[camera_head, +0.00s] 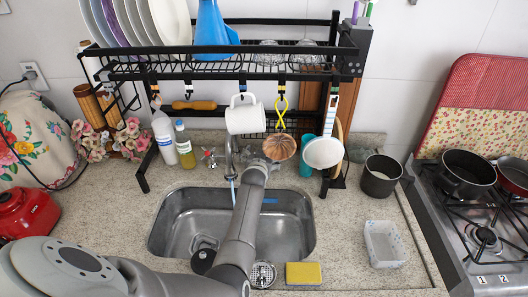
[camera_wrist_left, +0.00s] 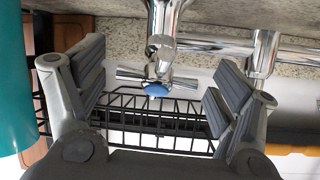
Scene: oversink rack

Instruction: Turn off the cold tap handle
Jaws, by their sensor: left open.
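The cold tap handle (camera_wrist_left: 158,68) is a chrome cross handle with a blue cap, seen in the left wrist view. My left gripper (camera_wrist_left: 158,80) is open, with one finger on each side of the handle in that picture; I see no contact. In the head view my left arm reaches over the sink to the wall, and its gripper and the cold handle are hidden there. The chrome spout (camera_head: 229,155) stands left of my arm, with a thin blue-white stream below it. A red-marked tap handle (camera_head: 208,156) is farther left. My right gripper is not in view.
The black oversink rack (camera_head: 215,76) stands above the taps. A white mug (camera_head: 245,118), a copper-coloured ladle (camera_head: 279,147) and a white pan (camera_head: 322,153) hang near my arm. A teal cup (camera_head: 306,165) stands behind. The steel sink (camera_head: 185,212) lies below.

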